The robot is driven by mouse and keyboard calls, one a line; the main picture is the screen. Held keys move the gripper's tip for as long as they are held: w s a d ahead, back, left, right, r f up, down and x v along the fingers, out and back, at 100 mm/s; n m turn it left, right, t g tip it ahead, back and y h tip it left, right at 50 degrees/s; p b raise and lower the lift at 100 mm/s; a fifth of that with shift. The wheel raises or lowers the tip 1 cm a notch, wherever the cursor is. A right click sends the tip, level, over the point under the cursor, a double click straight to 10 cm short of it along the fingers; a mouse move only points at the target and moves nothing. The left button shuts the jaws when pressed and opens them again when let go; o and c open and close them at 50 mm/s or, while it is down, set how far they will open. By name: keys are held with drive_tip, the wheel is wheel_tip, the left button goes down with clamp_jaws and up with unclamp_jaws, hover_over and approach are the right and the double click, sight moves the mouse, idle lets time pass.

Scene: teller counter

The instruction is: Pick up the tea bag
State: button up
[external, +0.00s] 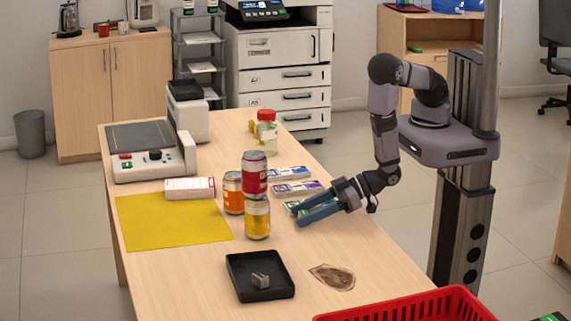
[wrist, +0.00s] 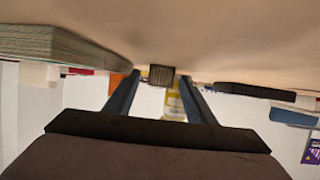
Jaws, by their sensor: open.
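A flat brown patch (external: 332,277) with a mottled dark middle and pale edge lies on the table in front of my gripper in the external view. It looks most like the tea bag, but I cannot tell for sure. My gripper (external: 297,216) is open and low over the table, apart from the patch and pointing left toward the cans. In the wrist view my open gripper (wrist: 158,80) shows no clear tea bag. A small dark striped block (wrist: 162,75) appears between the fingertips there, apparently beyond them.
A black tray (external: 236,272) and red basket (external: 400,310) are nearer the front.

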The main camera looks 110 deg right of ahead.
sight(304, 213)
drive_tip(key=shift+w+f, duration=0.15)
drive_tip(key=shift+w, duration=0.15)
drive_tip(key=c, duration=1.1)
drive_tip(key=shift+r, duration=5)
